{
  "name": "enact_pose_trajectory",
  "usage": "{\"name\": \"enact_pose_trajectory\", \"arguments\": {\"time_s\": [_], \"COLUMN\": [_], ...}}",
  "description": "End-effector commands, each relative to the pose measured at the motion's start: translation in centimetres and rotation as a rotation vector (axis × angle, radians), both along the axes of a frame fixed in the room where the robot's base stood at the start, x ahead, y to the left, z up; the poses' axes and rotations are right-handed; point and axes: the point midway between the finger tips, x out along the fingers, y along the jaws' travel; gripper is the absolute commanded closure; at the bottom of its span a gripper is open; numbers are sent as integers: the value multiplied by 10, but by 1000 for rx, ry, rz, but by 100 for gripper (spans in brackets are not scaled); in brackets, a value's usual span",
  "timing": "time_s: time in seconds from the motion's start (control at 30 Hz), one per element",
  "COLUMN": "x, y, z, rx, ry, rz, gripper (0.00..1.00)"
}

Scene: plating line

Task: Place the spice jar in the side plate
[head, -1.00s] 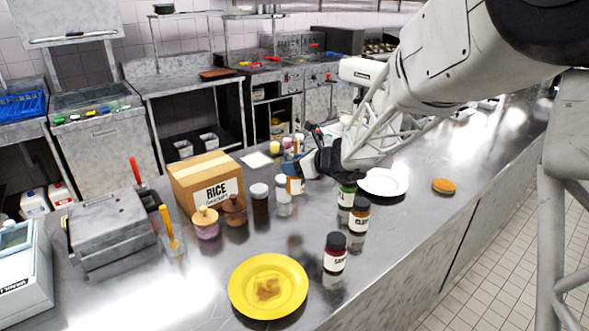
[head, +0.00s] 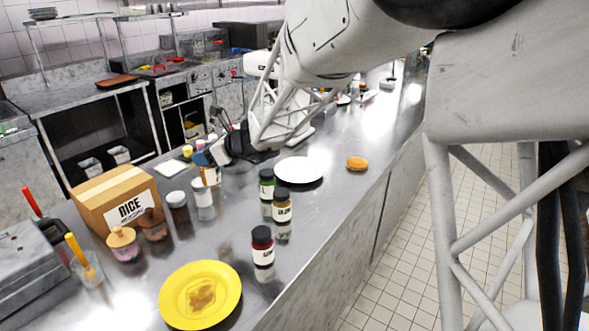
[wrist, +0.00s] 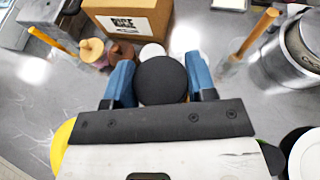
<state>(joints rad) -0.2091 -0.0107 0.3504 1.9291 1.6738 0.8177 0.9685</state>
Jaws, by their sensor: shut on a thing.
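My gripper (wrist: 161,88) is shut on a jar, whose round dark lid (wrist: 161,76) shows between the blue fingers in the wrist view. In the head view, part of this jar (head: 209,176), with a pale and orange label, shows below the fingers, behind the other jars. Whether its base touches the counter is unclear. An empty white plate (head: 299,170) lies to the gripper's right. A yellow plate (head: 229,297) with a brownish patch is at the front. Other dark-lidded spice jars stand upright: a red one (head: 263,256), a yellow-brown one (head: 282,208) and a green one (head: 266,190).
A cardboard box (head: 95,197), wooden-lidded jars (head: 124,245) and white-lidded jars (head: 178,204) stand to the left. An orange-brown round item (head: 357,163) lies right of the white plate. The counter's front edge runs along the right.

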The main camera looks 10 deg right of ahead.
Motion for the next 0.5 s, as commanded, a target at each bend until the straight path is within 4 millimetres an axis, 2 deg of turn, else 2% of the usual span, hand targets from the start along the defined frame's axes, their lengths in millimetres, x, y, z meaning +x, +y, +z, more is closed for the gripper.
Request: {"name": "enact_pose_trajectory", "arguments": {"time_s": [0.07,0.27,0.5], "x": [0,12,28], "y": [0,-32,-87], "z": [16,13,13], "rx": [0,0,0], "ry": [-5,0,0], "rz": [1,-45,-122], "gripper": [89,89,89]}}
